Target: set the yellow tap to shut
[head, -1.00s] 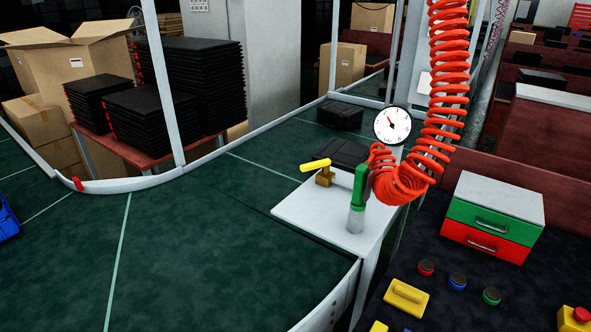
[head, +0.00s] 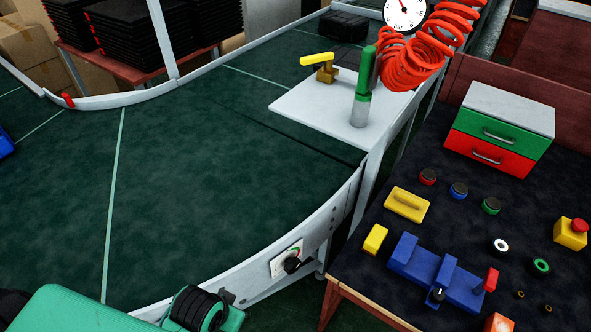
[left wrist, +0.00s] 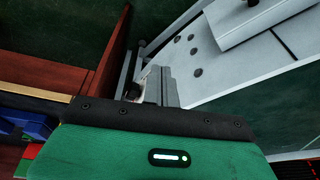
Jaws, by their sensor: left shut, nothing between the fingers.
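The yellow tap (head: 318,59) stands on a white plate (head: 300,108) at the far edge of the conveyor in the head view. Its yellow lever points left from a brass body (head: 327,75). A green and grey upright nozzle (head: 362,95) stands to its right. My left arm shows green at the bottom left of the head view, well apart from the tap; its fingertips are not clear there. In the left wrist view my left gripper (left wrist: 158,86) is shut and empty, and the tap is not seen. My right gripper is not in view.
A round gauge (head: 405,13) and a coiled red hose (head: 420,60) are beside the plate. A dark bench to the right carries a drawer box (head: 500,125), buttons and a blue fixture (head: 420,270). A black knob (head: 292,265) sits on the conveyor side.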

